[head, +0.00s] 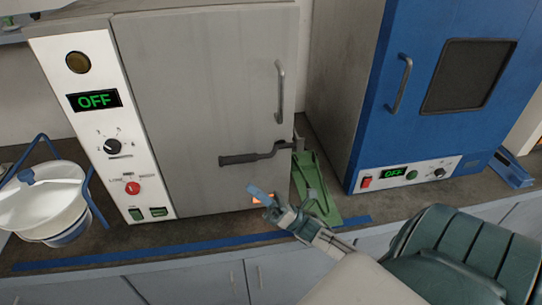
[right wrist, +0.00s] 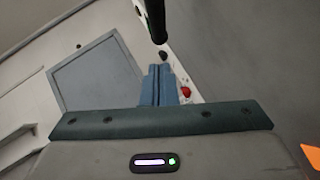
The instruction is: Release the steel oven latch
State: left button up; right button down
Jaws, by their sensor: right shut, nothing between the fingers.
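The steel oven (head: 205,90) stands at the left of the head view, its grey door closed. Its latch is a dark lever (head: 250,157) lying nearly level across the right edge of the door, grip end to the left. My right gripper (head: 256,191) is shut and empty, in front of the lower right of the door. It appears below the latch lever and apart from it. In the right wrist view the blue fingers (right wrist: 159,86) are together, and a dark bar (right wrist: 155,20) hangs ahead of them. My left gripper is not in view.
A vertical handle (head: 280,92) is on the door above the latch. A green tray-like object (head: 315,185) lies right of the oven. A blue oven (head: 440,70) stands farther right, a white bowl (head: 45,200) at left. Blue tape (head: 190,252) runs along the counter front.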

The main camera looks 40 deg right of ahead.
pick_arm(q)
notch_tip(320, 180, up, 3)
jog(key=p, duration=0.2)
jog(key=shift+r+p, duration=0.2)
jog(key=shift+p, duration=0.1)
pick_arm(e)
jog(key=w+r, duration=0.1)
jog(key=r, duration=0.2)
jog(key=w+r, duration=0.1)
jog(key=shift+w+d+r, duration=0.1)
jog(key=shift+w+r, duration=0.2)
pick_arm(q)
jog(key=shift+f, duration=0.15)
